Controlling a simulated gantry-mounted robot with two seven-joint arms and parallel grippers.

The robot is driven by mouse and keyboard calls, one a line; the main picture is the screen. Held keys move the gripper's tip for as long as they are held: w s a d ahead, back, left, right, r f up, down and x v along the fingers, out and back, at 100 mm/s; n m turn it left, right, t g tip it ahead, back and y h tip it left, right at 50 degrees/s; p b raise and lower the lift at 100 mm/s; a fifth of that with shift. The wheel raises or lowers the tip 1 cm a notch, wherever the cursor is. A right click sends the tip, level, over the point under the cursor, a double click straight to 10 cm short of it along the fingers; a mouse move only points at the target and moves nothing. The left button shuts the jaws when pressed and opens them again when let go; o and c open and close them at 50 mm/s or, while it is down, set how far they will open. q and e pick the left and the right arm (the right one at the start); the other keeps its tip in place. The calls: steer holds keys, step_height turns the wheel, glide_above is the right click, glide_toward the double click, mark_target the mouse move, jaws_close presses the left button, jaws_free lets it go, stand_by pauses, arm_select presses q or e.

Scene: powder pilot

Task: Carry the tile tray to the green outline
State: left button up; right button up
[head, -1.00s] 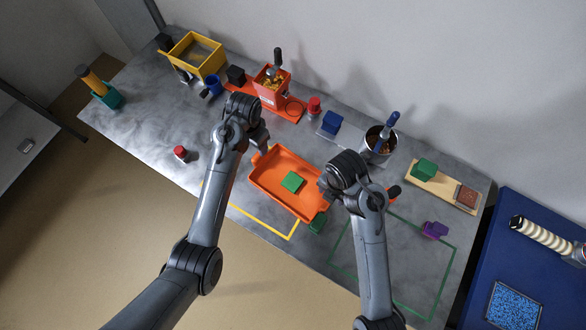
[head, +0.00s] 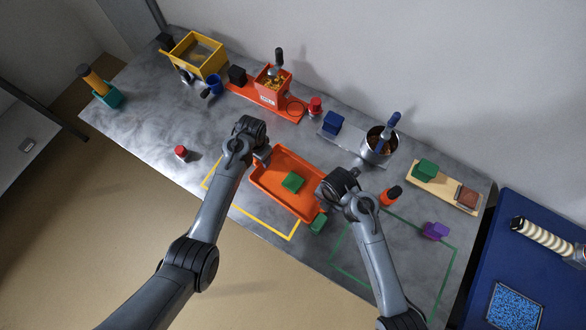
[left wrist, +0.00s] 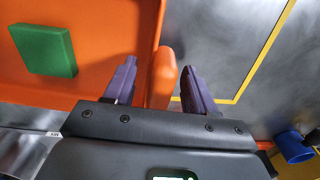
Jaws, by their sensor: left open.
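The orange tile tray (head: 262,188) lies on the table over the yellow outline (head: 262,223), with a green tile (head: 293,182) inside. My left gripper (head: 264,157) is at the tray's left end. In the left wrist view the open fingers (left wrist: 158,85) stand either side of the tray's orange handle (left wrist: 163,72), with gaps visible. The tile (left wrist: 43,50) shows there too. My right gripper (head: 326,190) is at the tray's right end; its wrist hides the fingers and that handle. The green outline (head: 447,274) is on the table at the lower right, partly behind my right arm.
A green block (head: 318,224) stands beside the tray's near right corner. An orange bottle with a black cap (head: 389,196) and a purple object (head: 435,230) are near the green outline. A red-capped item (head: 181,152) stands left. A metal pot (head: 378,150) stands behind.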

arm_select(q)
steer(key=shift+f, duration=0.15)
arm_select(e)
steer(key=shift+f, duration=0.15)
arm_select(q)
jaws_close()
arm_select(e)
jaws_close()
arm_select(q)
steer(key=shift+d, duration=0.1)
